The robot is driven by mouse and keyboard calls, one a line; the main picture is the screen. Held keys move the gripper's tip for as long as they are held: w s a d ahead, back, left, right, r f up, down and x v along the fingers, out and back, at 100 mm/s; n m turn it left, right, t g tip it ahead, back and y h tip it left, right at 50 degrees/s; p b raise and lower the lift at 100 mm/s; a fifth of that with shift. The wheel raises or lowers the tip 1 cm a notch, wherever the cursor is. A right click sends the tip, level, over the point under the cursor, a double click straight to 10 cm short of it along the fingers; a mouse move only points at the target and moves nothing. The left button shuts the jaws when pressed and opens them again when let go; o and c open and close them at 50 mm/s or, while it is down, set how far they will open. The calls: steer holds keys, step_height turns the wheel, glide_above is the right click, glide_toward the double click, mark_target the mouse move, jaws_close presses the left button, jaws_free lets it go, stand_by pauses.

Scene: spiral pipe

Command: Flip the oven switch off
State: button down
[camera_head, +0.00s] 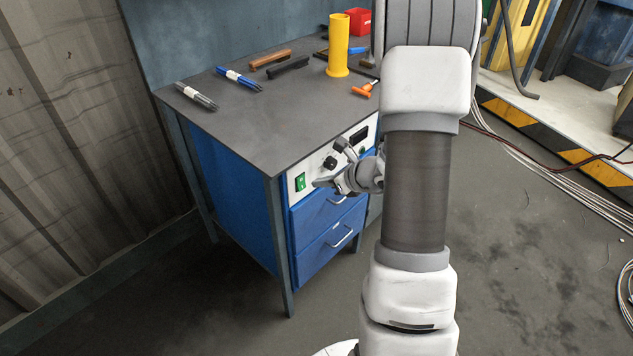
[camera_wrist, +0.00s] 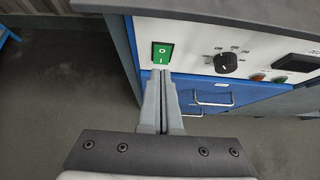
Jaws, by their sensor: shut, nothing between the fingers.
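The oven switch (camera_head: 300,182) is a green rocker on the white control panel, near the panel's left end under the bench top. In the wrist view the switch (camera_wrist: 161,53) shows O at its upper part and I at its lower part. My gripper (camera_head: 317,183) is shut and empty, with its fingertips just to the right of the switch in the head view. In the wrist view my gripper (camera_wrist: 159,72) points at the lower edge of the switch. I cannot tell whether the tips touch it.
A black knob (camera_wrist: 226,63) sits right of the switch on the panel (camera_wrist: 190,45). Blue drawers with handles (camera_head: 344,238) lie below. The grey bench top (camera_head: 270,120) overhangs the panel and holds tools and a yellow cylinder (camera_head: 338,45). Open floor lies in front.

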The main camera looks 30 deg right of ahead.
steer(key=s+d+r+p, duration=0.2)
steer(key=s+r, duration=0.3)
steer(key=r, duration=0.2)
steer(key=shift+r, duration=0.3)
steer(key=s+a+r+n+g+y+p, duration=0.1)
steer(key=s+a+r+n+g+p, duration=0.15)
steer(key=a+r+n, duration=0.55)
steer(key=s+a+r+n+g+y+p, duration=0.2)
steer(key=s+a+r+n, duration=0.2)
steer(key=a+r+n, duration=0.4)
steer(key=s+a+r+n+h+p, duration=0.2)
steer(key=s+r+n+h+p, duration=0.4)
steer(key=s+r+n, duration=0.5)
steer(key=shift+s+r+n+h, duration=0.15)
steer(key=shift+s+n+h, duration=0.35)
steer(key=shift+n, duration=2)
steer(key=shift+s, duration=0.1)
